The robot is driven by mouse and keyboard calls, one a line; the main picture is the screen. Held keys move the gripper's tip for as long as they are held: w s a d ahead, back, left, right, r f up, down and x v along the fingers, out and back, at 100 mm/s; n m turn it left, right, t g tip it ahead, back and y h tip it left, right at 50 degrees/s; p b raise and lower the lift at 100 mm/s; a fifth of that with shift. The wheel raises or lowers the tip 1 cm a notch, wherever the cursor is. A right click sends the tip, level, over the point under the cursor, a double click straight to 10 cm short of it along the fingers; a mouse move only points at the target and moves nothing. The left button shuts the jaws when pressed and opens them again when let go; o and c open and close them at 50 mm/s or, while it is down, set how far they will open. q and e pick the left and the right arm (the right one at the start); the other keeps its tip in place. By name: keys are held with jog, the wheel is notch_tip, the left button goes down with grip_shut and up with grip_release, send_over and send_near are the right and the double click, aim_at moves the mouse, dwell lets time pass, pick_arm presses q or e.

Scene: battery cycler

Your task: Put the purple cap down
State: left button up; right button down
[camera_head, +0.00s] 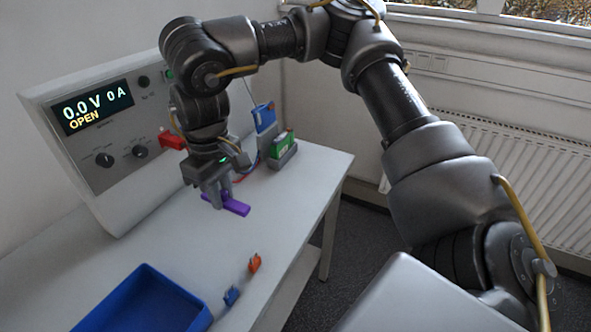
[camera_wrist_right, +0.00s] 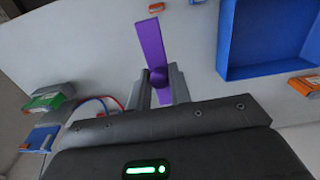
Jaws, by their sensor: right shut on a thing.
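The purple cap (camera_head: 232,205) is a flat bar with a round knob, and it is held between the fingertips of my right gripper (camera_head: 216,198). In the right wrist view the cap (camera_wrist_right: 150,48) points away from the gripper (camera_wrist_right: 159,88), whose fingers close on its knob. The cap is at or just above the white table; I cannot tell whether it touches. My left gripper is not in view.
The cycler (camera_head: 125,150) reads 0.0 V, 0 A, OPEN. A blue bin (camera_head: 150,300) stands at the front left. Small orange (camera_head: 254,263) and blue (camera_head: 231,295) pieces lie near the table edge. A green block in a grey holder (camera_head: 283,150) stands behind. Table around the cap is clear.

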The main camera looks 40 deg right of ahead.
jog(key=shift+s+d+f+n, duration=0.1)
jog(key=shift+d+n, duration=0.15)
jog(key=shift+n, duration=0.15)
jog(key=s+d+f+n+b, duration=0.25)
jog(key=s+d+n, duration=0.3)
jog(key=n, duration=0.75)
jog(key=s+d+f+n+b, duration=0.1)
jog(key=s+d+f+n, duration=0.25)
jog(key=d+n, duration=0.65)
jog(key=n, duration=0.3)
send_over(277, 213)
notch_tip(277, 213, down, 8)
jog(key=shift+s+f, duration=0.15)
jog(key=shift+f, duration=0.1)
jog(key=shift+w+f, duration=0.2)
jog(key=shift+f, duration=0.15)
jog(key=shift+d+f, duration=0.1)
jog(key=shift+f, duration=1.4)
